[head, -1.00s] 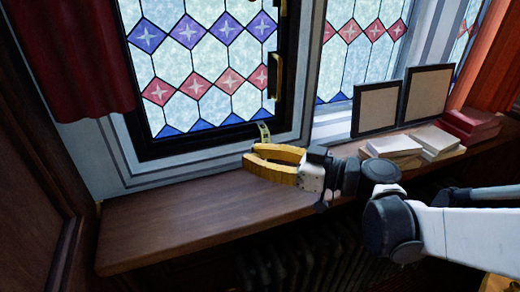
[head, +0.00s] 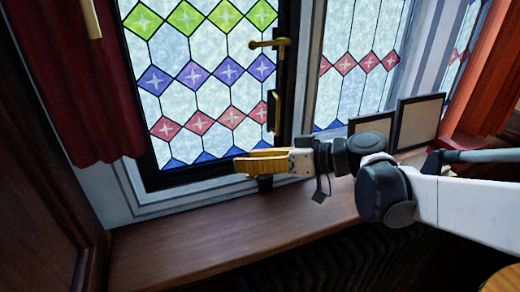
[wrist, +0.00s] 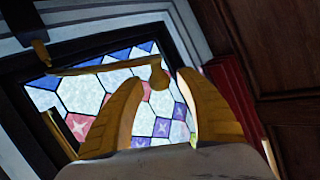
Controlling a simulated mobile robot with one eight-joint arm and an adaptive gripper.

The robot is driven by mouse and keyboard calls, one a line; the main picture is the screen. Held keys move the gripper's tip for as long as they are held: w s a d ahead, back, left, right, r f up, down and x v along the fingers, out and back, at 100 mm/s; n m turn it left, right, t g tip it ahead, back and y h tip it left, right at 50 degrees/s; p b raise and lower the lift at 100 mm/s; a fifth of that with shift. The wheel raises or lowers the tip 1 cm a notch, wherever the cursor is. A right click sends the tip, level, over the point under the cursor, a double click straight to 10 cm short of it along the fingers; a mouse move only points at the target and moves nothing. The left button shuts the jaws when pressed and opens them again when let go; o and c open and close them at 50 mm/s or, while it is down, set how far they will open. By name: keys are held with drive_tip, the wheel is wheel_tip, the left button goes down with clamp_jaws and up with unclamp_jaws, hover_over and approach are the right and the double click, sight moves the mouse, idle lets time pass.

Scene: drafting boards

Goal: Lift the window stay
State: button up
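The window stay is a thin brass bar with a rounded knob end. In the wrist view the stay (wrist: 105,67) runs across the window's lower edge, and its knob appears between my fingertips. My gripper (wrist: 160,77) is open there, with one yellow finger on each side of the knob. I cannot tell whether either finger touches it. In the head view my gripper (head: 237,164) is at the lower right corner of the window (head: 215,85), above the sill, pointing left. The stay is hidden behind the fingers in that view.
The wooden sill (head: 190,245) is clear on the left. Framed panels (head: 418,122) stand on it to the right, partly behind my arm. A brass handle (head: 270,43) is higher on the window frame. A red curtain (head: 75,100) hangs at the left.

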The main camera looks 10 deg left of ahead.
drive_tip(key=shift+d, duration=0.1)
drive_tip(key=v, duration=1.2)
drive_tip(key=s+d+f+m+t+h+b, duration=0.1)
drive_tip(key=s+d+f+m+h+b, duration=0.2)
drive_tip(key=f, duration=0.5)
drive_tip(key=s+d+f+m+h+b, duration=0.2)
drive_tip(key=f+b, duration=0.4)
drive_tip(key=f, duration=0.2)
drive_tip(key=s+d+f+m+t+h+b, duration=0.1)
drive_tip(key=s+d+f+m+h+b, duration=0.2)
drive_tip(key=f, duration=0.4)
drive_tip(key=s+d+f+m+t+h+b, duration=0.1)
drive_tip(key=s+d+f+m+h+b, duration=0.1)
drive_tip(key=d+f, duration=0.4)
drive_tip(key=s+d+f+m+t+h+b, duration=0.1)
drive_tip(key=s+d+f+m+h+b, duration=0.1)
drive_tip(key=d+f+h+b, duration=0.2)
wheel_tip(320, 180, down, 2)
drive_tip(key=d+b, duration=0.1)
drive_tip(key=b, duration=0.2)
drive_tip(key=shift+s+d, duration=0.3)
drive_tip(key=shift+d, duration=0.05)
